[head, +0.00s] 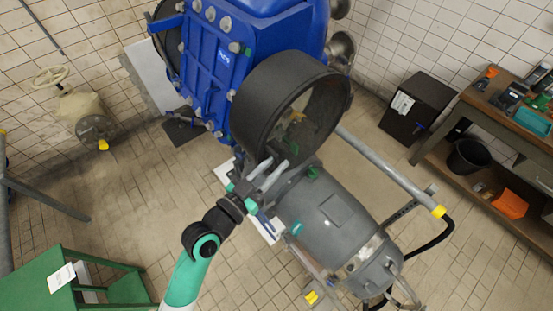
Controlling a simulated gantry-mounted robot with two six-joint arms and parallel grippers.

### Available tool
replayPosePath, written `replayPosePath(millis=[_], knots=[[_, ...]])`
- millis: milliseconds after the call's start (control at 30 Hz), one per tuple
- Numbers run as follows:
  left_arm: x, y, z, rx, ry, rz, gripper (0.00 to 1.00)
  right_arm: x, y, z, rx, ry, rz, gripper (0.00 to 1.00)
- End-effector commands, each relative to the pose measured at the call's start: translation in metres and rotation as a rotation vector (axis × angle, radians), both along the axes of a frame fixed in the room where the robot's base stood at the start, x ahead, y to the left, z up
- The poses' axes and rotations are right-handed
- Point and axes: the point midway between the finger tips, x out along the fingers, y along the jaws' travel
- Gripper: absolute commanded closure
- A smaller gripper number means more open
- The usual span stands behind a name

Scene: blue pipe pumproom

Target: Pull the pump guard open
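The pump guard seems to be the wide dark grey ring-shaped cover (262,104) between the blue pump (215,62) and the grey motor (325,215). Its open side faces right and shows parts inside. My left gripper (277,163) reaches in from the bottom left. Its two pale fingers are apart, with a gap between them, and nothing clear is held. The fingertips are close to the lower edge of the guard, just above the motor's near end. I cannot tell whether they touch the guard. My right gripper is not in view.
A grey rail with a yellow end (385,172) runs right of the motor. A workbench (500,118) with tools and a black box (418,104) stand at right. A green table (65,280) is at bottom left, a valve (82,108) at left.

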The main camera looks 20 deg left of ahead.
Motion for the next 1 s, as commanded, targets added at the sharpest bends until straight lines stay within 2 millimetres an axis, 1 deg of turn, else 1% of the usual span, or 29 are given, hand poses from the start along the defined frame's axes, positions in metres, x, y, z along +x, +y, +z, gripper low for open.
replayPosePath(millis=[100, 333, 367, 400, 500, 1000], knots=[[0.0075, -0.0024, 0.0002, 0.000, 0.000, 0.000, 0.73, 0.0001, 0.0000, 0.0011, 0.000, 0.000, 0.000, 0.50], [0.0084, -0.0027, -0.0001, 0.001, 0.000, 0.000, 0.73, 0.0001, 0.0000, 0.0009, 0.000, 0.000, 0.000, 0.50], [0.0084, -0.0027, -0.0001, 0.001, 0.000, 0.000, 0.76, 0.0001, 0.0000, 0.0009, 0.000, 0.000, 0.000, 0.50], [0.0083, -0.0026, -0.0001, 0.001, 0.000, 0.000, 0.84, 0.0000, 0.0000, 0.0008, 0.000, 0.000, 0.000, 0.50], [0.0082, -0.0025, -0.0001, 0.001, 0.000, 0.000, 1.00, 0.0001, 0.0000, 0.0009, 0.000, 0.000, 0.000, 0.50], [0.0080, -0.0025, 0.0000, 0.000, 0.000, 0.000, 1.00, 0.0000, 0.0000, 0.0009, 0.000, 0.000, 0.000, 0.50]])
